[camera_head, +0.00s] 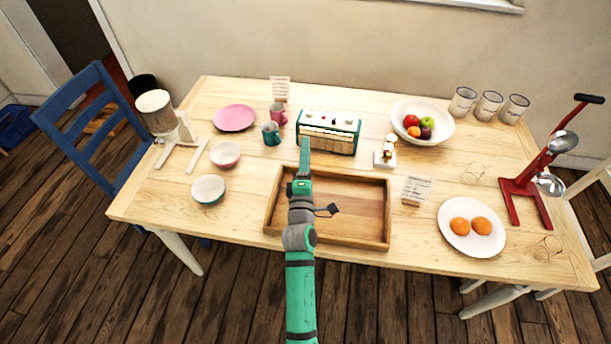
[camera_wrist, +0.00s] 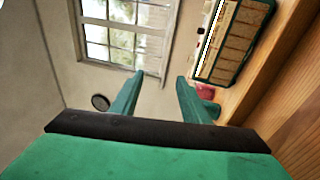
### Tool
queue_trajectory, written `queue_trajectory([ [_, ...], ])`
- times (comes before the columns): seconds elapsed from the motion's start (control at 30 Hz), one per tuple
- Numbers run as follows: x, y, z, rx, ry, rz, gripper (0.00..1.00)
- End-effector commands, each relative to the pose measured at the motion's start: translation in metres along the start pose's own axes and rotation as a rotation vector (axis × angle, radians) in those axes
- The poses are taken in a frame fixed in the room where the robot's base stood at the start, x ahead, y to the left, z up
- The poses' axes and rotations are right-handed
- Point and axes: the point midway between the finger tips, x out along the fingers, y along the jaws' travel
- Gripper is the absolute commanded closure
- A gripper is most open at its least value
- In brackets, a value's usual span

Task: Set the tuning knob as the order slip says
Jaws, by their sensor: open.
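A teal and cream radio (camera_head: 328,139) stands at the back middle of the table. Small knobs show along its pale upper panel; I cannot tell which is the tuning knob or how it is set. It also shows tilted at the upper right of the wrist view (camera_wrist: 234,45). One printed slip (camera_head: 280,87) stands upright behind the mugs, and another slip (camera_head: 417,189) stands right of the tray; their writing is too small to read. My gripper (camera_head: 304,143) is open and empty, just in front of the radio's left end. Its fingers (camera_wrist: 160,77) are apart in the wrist view.
A wooden tray (camera_head: 350,238) lies under my arm. A teal mug (camera_head: 271,134) and a pink mug (camera_head: 278,114) stand left of the radio. A small white figure-like item (camera_head: 385,156) and a fruit bowl (camera_head: 446,130) stand to its right.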

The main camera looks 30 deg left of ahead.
Motion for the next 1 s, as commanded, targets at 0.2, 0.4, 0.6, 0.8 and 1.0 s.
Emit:
queue_trajectory([
  [0.2, -0.024, -0.001, -0.002, 0.174, -0.038, 0.003, 0.58],
  [0.4, -0.047, -0.003, 0.000, 0.318, -0.074, 0.006, 0.58],
  [0.6, -0.064, -0.005, 0.002, 0.420, -0.101, 0.009, 0.58],
  [0.8, -0.072, -0.006, 0.004, 0.461, -0.113, 0.010, 0.58],
  [1.0, -0.072, -0.006, 0.004, 0.464, -0.114, 0.011, 0.58],
])
